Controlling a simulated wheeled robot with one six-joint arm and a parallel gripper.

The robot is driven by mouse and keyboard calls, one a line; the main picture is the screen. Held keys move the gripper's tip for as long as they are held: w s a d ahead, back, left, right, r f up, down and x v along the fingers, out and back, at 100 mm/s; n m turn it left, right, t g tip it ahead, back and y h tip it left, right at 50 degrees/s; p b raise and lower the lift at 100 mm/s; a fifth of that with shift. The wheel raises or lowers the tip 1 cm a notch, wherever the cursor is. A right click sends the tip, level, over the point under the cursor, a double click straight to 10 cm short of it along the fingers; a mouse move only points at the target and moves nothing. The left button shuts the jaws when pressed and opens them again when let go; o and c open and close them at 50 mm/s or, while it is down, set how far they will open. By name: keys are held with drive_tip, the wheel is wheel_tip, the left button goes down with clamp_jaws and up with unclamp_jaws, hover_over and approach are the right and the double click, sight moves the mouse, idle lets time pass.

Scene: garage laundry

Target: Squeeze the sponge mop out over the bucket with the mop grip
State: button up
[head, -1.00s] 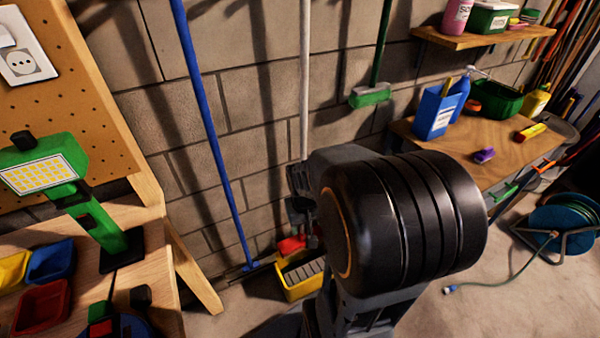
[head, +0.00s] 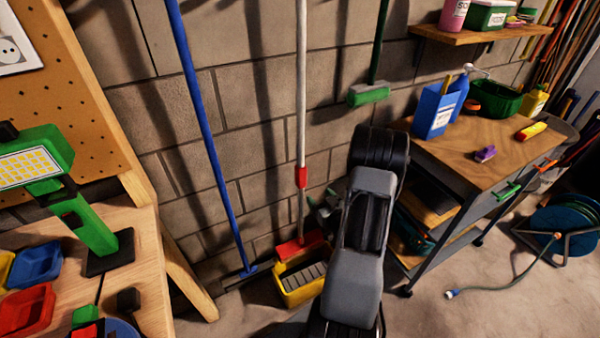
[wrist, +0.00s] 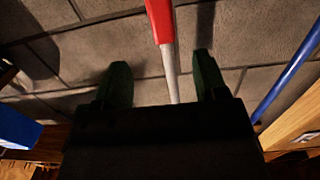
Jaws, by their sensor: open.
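The sponge mop stands upright by the wall, with a pale pole (head: 302,90), a red mop grip (head: 302,177) and a red head (head: 301,244). The head is at the yellow bucket (head: 292,296), over its back edge; I cannot tell whether it touches. My gripper (wrist: 162,72) is open and empty. In the wrist view, the pole runs between its two dark green fingers, and the red mop grip (wrist: 160,20) shows beyond the fingertips. In the head view, my gripper is beside the lower pole, right of it, partly hidden by my arm.
A wooden workbench (head: 150,250) stands at left and a wood-topped cart (head: 465,165) at right. A green brush (head: 370,95) hangs above. Open floor (head: 430,310) lies at lower right.

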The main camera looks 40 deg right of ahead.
sight(303, 183)
drive_tip(key=shift+t, duration=0.4)
drive_tip(key=w, duration=0.4)
drive_tip(key=w+d+p, duration=0.1)
drive_tip(key=w, duration=0.4)
drive_tip(key=w+r, duration=0.1)
drive_tip(key=w, duration=0.3)
drive_tip(key=shift+w+d+r, duration=0.1)
drive_tip(key=shift+w+d, duration=0.3)
clamp_jaws()
wheel_tip(303, 183, down, 4)
drive_tip(key=b, duration=0.4)
drive_tip(key=shift+f, duration=0.25)
drive_tip(key=shift+r, duration=0.15)
